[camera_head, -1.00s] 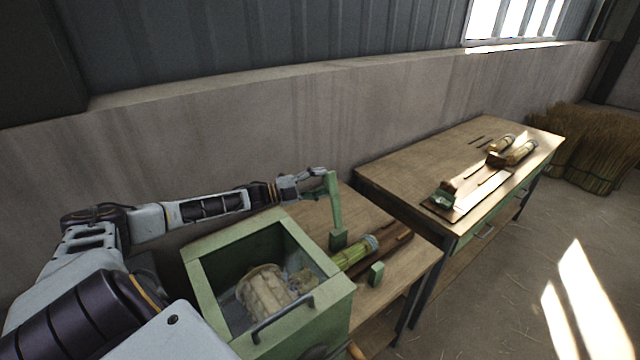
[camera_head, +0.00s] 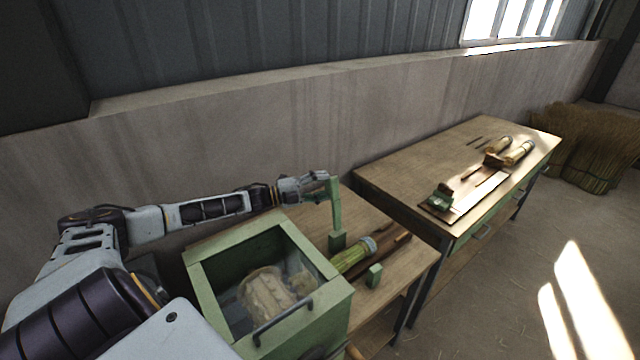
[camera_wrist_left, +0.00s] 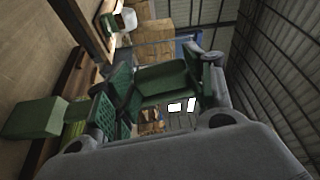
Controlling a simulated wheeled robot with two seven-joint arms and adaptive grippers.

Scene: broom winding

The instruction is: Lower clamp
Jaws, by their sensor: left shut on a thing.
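The green clamp (camera_head: 335,205) stands on the near workbench, with an upright arm rising from a small block at its base. My left gripper (camera_head: 324,183) is shut on the upper end of the clamp arm. In the left wrist view the green clamp bar (camera_wrist_left: 160,82) lies between the fingers. A bundle of green-yellow broom straw (camera_head: 352,256) with a grey band lies on the bench beside the clamp base. A small green block (camera_head: 374,276) stands on the other side of the bundle. My right gripper does not show.
A green open-topped box (camera_head: 200,285) with a handle and pale contents stands left of the clamp. A second workbench (camera_head: 405,165) holds bundles and a board. Straw sheaves (camera_head: 590,150) stand at the far right.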

